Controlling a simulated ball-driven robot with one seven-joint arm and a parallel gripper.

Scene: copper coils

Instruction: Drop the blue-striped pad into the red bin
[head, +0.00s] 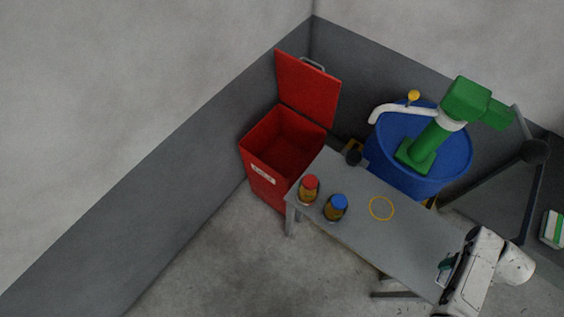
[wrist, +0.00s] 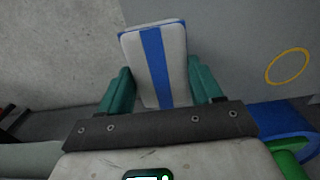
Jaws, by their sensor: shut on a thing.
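The blue-striped pad (wrist: 155,60) is white with a wide blue stripe down its middle and a blue edge. In the wrist view it sits between the green fingers of my gripper (wrist: 161,84), which is shut on it. In the head view my gripper (head: 447,268) is at the right end of the grey table; the pad cannot be made out there. The red bin (head: 266,186) stands at the far left end of the table, well away from my gripper. Its lid (head: 306,90) is raised and its inside looks empty.
A red-capped jar (head: 309,189) and a blue-capped jar (head: 336,208) stand on the table (head: 400,240) near the bin. A yellow ring (head: 381,197) marks the tabletop. A blue drum (head: 455,165) with a green pump (head: 430,140) stands behind. A green-striped box (head: 553,229) is at the right edge.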

